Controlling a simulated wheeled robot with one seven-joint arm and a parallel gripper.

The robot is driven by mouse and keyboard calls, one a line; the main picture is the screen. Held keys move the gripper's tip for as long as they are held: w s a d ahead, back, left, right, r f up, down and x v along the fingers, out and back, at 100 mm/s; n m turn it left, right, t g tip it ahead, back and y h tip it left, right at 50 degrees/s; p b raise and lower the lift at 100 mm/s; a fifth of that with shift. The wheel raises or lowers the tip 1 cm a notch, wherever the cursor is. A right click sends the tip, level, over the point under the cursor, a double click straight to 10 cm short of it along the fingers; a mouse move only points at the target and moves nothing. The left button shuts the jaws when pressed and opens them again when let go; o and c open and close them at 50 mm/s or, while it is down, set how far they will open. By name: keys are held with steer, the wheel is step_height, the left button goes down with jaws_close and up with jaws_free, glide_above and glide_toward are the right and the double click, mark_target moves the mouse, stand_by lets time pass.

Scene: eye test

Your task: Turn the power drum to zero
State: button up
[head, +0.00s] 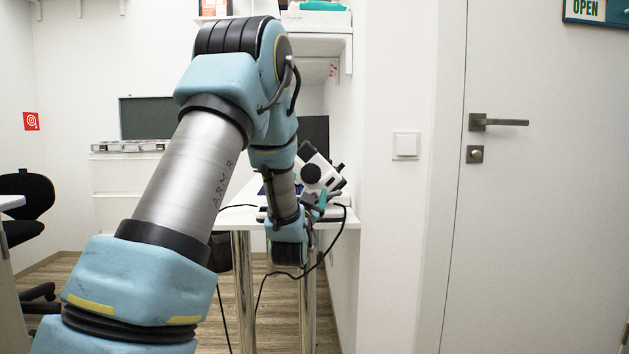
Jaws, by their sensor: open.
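A white instrument (329,177) with black parts stands tilted on the white table (238,216), partly hidden behind my arm. A round black knob (311,173) shows on its side. It may be the power drum, but no scale or number is readable. My gripper (319,204) is partly in view past my wrist, small, with grey and teal parts just below and in front of the instrument in the picture. It is open, and I see nothing held in it. I cannot tell whether it touches the instrument.
The table stands on metal legs against the right wall, with a black cable (327,254) hanging at its front. A black chair (30,205) is at left. A shut white door (545,200) is at right. A shelf (317,22) hangs above the table.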

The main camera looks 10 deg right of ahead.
mark_target(310, 176)
steer(key=x, duration=0.5)
steer(key=shift+w+r, duration=0.15)
steer(key=shift+w, duration=0.25)
steer(key=shift+c, duration=0.2)
steer(key=c, duration=1.3)
steer(key=shift+f+n+y+b, duration=0.3)
steer(key=shift+n+b, duration=0.1)
steer(key=shift+b, duration=0.2)
steer(key=n+t+y+b, duration=0.1)
steer(key=n+b, duration=0.1)
steer(key=shift+f+n+b, duration=0.1)
steer(key=shift+n+b, duration=0.2)
steer(key=shift+b, duration=0.1)
steer(key=n+y+b, duration=0.2)
steer(key=n, duration=0.1)
steer(key=shift+d+n+t+b, duration=0.15)
steer(key=shift+n+t+b, duration=0.2)
steer(key=shift+n+t, duration=0.05)
steer(key=shift+r+n+y, duration=0.35)
steer(key=shift+n+y, duration=0.05)
steer(key=shift+n, duration=0.1)
